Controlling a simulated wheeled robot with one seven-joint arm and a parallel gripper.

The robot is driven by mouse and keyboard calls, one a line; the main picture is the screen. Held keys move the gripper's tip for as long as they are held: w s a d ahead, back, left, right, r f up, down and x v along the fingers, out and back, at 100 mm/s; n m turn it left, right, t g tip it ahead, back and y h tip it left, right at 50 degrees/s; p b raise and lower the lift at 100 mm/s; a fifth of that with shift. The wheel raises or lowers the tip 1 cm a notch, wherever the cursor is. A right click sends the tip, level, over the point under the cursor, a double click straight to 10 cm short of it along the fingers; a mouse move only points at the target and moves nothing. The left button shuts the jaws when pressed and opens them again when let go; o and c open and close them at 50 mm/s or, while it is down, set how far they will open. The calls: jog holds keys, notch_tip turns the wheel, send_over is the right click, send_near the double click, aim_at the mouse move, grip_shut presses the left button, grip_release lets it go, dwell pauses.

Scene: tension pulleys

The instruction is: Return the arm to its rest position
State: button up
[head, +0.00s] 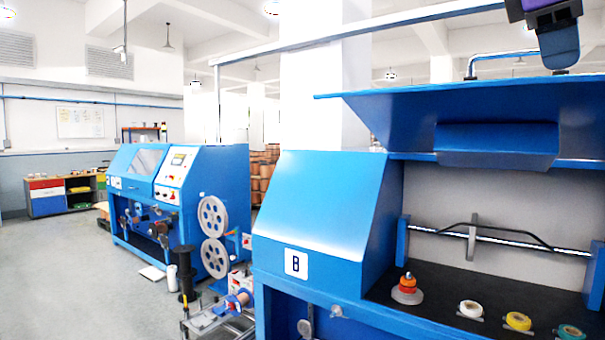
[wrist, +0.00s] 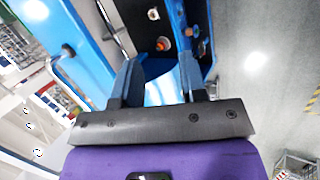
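My gripper (wrist: 160,64) shows in the wrist view with its two dark blue fingers apart and nothing held between them. A purple and dark part of my arm (head: 550,32) hangs at the top right corner of the head view, above the raised blue cover (head: 400,115) of machine B (head: 320,215). The rest of the arm is out of the frame. In the wrist view a blue machine frame and a dark shelf lie beyond the fingers, with a small orange item (wrist: 163,43) in the gap. I cannot tell the distance to it.
On machine B's dark shelf stand an orange and grey stacked piece (head: 407,290), a white roll (head: 471,309), a yellow roll (head: 518,321) and a green roll (head: 570,333). A second blue machine (head: 150,205) with grey reels stands at left. Grey floor (head: 55,270) is free at far left.

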jog(key=s+a+f+m+t+y, duration=0.1)
jog(key=s+f+m+y, duration=0.2)
jog(key=f, duration=1.3)
jog(key=s+a+f+m+t+y, duration=0.1)
jog(key=s+f+m, duration=0.4)
jog(key=f, duration=1.1)
jog(key=shift+s+a+y, duration=0.25)
jog(key=shift+a+y, duration=0.3)
jog(key=shift+y, duration=0.35)
